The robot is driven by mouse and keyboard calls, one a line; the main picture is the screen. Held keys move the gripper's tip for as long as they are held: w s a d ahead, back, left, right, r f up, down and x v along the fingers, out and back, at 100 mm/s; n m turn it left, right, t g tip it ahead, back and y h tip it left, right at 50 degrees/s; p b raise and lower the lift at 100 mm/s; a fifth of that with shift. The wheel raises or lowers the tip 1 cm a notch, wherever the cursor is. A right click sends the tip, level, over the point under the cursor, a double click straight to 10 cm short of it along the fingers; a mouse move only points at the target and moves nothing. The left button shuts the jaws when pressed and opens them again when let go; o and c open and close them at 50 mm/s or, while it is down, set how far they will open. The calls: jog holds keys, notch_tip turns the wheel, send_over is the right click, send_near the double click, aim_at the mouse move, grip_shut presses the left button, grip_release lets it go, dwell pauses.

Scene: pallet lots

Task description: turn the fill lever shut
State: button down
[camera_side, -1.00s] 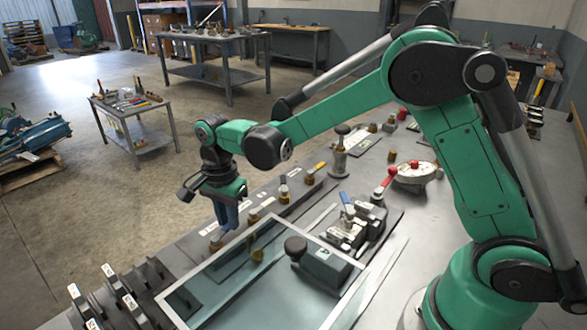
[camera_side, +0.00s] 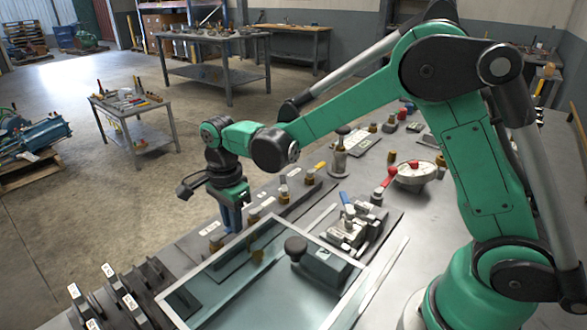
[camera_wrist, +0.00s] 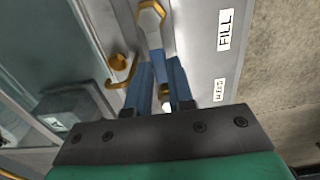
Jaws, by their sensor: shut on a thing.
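My gripper (camera_wrist: 160,85) has its two blue fingers closed around the fill lever (camera_wrist: 154,42), whose narrow bluish-grey arm runs from a brass hex nut (camera_wrist: 150,12) down between the fingers. The FILL label (camera_wrist: 224,30) is on the plate to the right of the lever. In the side view my gripper (camera_side: 231,217) points down at the row of labelled valves near the bench's far edge. The lever itself is hidden there behind the fingers. A brass piece shows between the fingers in the wrist view, but I cannot tell what it is.
A glass-topped frame (camera_side: 180,318) lies in front of the gripper, with a brass hook (camera_wrist: 122,75) close left of the fingers. A yellow-handled valve (camera_side: 320,166), a blue-handled unit (camera_side: 345,200) and a red-handled round fitting (camera_side: 415,177) stand farther right. Past the bench edge is open floor.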

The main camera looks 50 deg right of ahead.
jog(key=c, duration=0.8)
grip_release()
